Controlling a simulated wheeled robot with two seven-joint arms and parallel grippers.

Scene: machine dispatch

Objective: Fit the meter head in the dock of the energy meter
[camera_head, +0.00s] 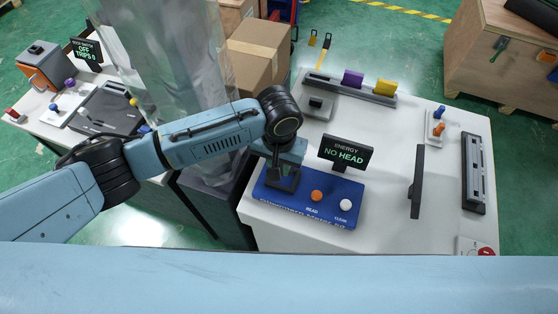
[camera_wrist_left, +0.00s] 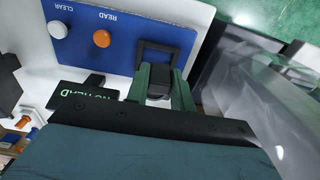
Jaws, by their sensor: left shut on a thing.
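The energy meter is a blue panel (camera_head: 330,213) on the white table, with an orange READ button (camera_head: 317,195) and a white CLEAR button (camera_head: 345,204). Its black display (camera_head: 346,153) reads NO HEAD. The dock, a dark square frame (camera_wrist_left: 153,49), lies on the panel's left part in the head view. My left gripper (camera_wrist_left: 160,91) points down over the dock, its green fingers shut on a dark block, apparently the meter head (camera_wrist_left: 159,89). The block is beside or over the frame's edge; whether it touches is unclear. My right gripper is out of view.
A rail (camera_head: 350,88) with purple and yellow blocks stands at the back. A thin black upright panel (camera_head: 417,182) stands right of the meter. A dark slotted rack (camera_head: 478,172) is at the right edge. White table surface between them is clear.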

